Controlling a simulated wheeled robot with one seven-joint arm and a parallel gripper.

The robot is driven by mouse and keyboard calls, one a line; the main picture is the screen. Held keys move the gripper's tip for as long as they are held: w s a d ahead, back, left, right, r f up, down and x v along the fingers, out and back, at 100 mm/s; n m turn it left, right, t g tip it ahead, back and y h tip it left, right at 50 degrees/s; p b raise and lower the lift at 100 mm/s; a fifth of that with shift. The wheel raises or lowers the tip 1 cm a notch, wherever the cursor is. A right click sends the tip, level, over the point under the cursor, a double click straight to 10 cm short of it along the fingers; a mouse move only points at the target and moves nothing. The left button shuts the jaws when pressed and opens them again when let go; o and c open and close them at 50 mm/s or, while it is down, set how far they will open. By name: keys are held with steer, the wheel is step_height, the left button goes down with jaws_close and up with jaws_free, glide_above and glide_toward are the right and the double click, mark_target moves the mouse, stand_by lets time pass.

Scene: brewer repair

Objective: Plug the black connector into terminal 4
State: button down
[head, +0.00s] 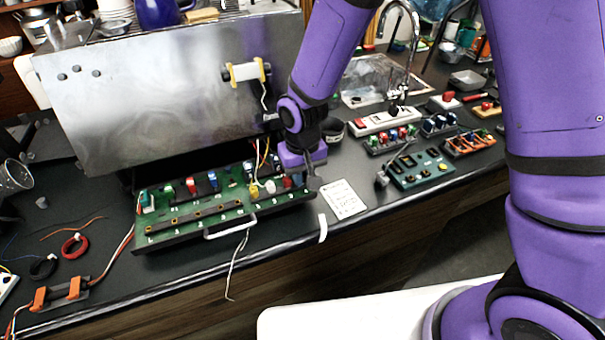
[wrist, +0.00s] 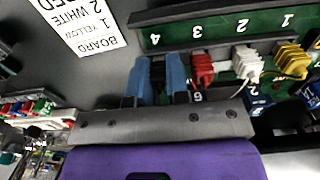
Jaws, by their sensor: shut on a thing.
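My gripper (wrist: 158,75), with blue fingertips, is shut on the black connector (wrist: 157,72), which is mostly hidden between them. It is at the green board's edge, in line with the printed 4 of terminal 4 (wrist: 155,39). I cannot tell whether the connector is seated. To its right in the wrist view are a red connector (wrist: 203,69) at 3, a white one (wrist: 246,64) at 2 and a yellow one (wrist: 291,62) at 1. In the head view my gripper (head: 312,182) is at the right end of the green board (head: 190,222); the black connector is not distinguishable there.
A paper card (head: 343,199) lies on the dark counter right of the board; it also shows in the wrist view (wrist: 78,22). The metal brewer panel (head: 160,95) rises behind the board. A second small green board (head: 420,167) lies further right. A loose wire (head: 237,265) hangs over the counter's front edge.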

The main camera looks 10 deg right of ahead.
steer(key=c, duration=1)
jaws_free()
steer(key=shift+r, duration=0.1)
step_height(320, 180, up, 11)
steer(key=shift+f, duration=0.2)
